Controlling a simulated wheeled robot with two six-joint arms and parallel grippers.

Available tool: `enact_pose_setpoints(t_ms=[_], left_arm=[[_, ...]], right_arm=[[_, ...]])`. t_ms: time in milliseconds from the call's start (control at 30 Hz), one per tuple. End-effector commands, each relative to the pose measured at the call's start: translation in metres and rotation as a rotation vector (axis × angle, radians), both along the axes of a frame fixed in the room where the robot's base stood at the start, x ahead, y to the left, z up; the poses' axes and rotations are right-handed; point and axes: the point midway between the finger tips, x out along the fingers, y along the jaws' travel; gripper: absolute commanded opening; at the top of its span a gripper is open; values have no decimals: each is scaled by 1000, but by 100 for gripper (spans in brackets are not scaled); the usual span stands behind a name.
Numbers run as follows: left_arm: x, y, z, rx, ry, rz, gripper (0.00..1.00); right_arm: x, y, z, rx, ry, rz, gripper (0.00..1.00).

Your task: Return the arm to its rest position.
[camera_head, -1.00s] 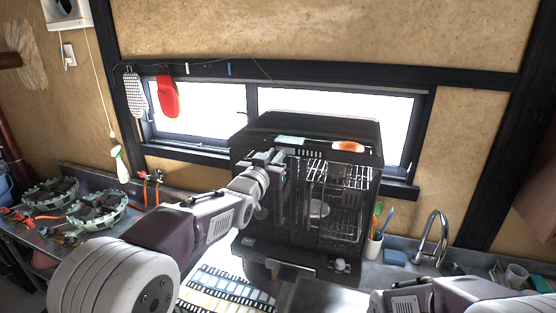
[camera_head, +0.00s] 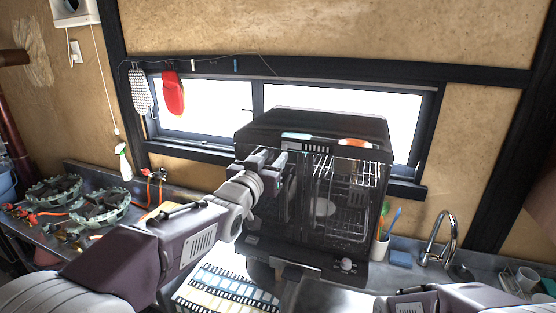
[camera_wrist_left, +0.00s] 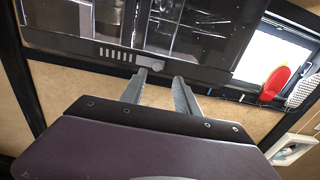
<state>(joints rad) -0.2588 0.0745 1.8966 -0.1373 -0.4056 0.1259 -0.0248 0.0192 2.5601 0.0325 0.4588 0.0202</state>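My left arm comes in from the left, and its gripper (camera_head: 270,158) is in front of the upper left part of the black dishwasher (camera_head: 310,124). In the left wrist view the two fingers of the left gripper (camera_wrist_left: 160,78) stand apart with nothing between them. The dishwasher's dark front (camera_wrist_left: 215,50) is beyond them there; I cannot tell how large the gap is. My right arm shows only as a link at the lower right, and its gripper is out of view.
The dishwasher's wire racks (camera_head: 345,180) show inside it. A patterned mat (camera_head: 225,290) lies in front.

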Motion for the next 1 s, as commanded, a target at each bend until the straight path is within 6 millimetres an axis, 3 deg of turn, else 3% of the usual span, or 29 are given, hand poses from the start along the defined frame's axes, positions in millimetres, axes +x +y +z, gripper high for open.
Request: enact_pose_setpoints(t_ms=[33,233,533,633,667,733,833,933,1000], left_arm=[[-10,3,-4,-1,-3,1,37],[-31,10,-1,1,-1,1,37],[-32,12,0,0,0,4,37],[-24,36,-11,5,23,53,37],[-23,46,-27,9,54,73,37],[-25,69,-77,21,177,124,37],[-47,101,-163,50,420,198,37],[-92,125,-244,82,682,255,37],[-133,136,-292,103,870,281,37]], right_arm=[[0,0,-9,0,0,0,36],[0,0,-15,0,0,0,36],[0,0,-14,0,0,0,36],[0,0,-14,0,0,0,36],[0,0,-14,0,0,0,36],[0,0,-14,0,0,0,36],[0,0,-14,0,0,0,36],[0,0,-14,0,0,0,36],[0,0,-14,0,0,0,36]])
